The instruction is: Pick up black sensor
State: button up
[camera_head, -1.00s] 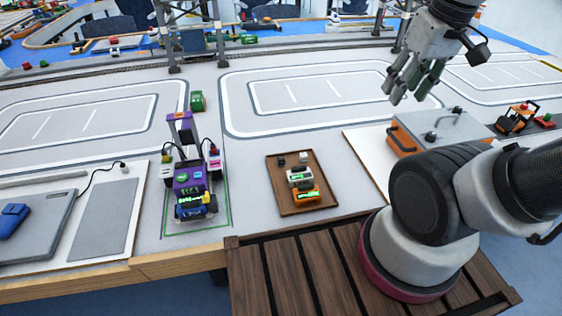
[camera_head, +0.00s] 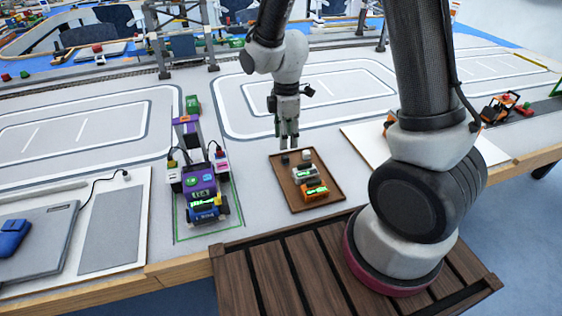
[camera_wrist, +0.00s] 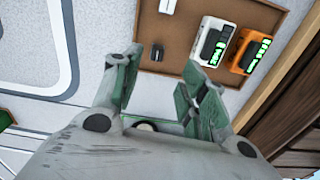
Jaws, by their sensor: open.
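The black sensor (camera_head: 285,158) is a small dark block in the far left corner of the brown wooden tray (camera_head: 324,203). It also shows in the wrist view as a black block (camera_wrist: 157,52) between and just beyond my fingertips. My gripper (camera_head: 289,144) points down over that corner of the tray, with its fingers apart. In the wrist view my gripper (camera_wrist: 163,62) is open and empty. Its fingers look close to the sensor, but I cannot tell the exact height gap.
The tray also holds a small white block (camera_head: 307,154), a white device (camera_head: 305,174) and an orange device (camera_head: 314,190), both with green displays. A purple wheeled model (camera_head: 200,181) stands left of the tray. The tabletop between them is clear.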

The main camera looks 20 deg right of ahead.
aim_at(287, 156)
jog(key=shift+w+n, duration=0.15)
jog(key=shift+n, duration=0.15)
jog(key=shift+f, duration=0.35)
jog(key=f, duration=0.7)
jog(key=shift+d, duration=0.2)
grip_shut()
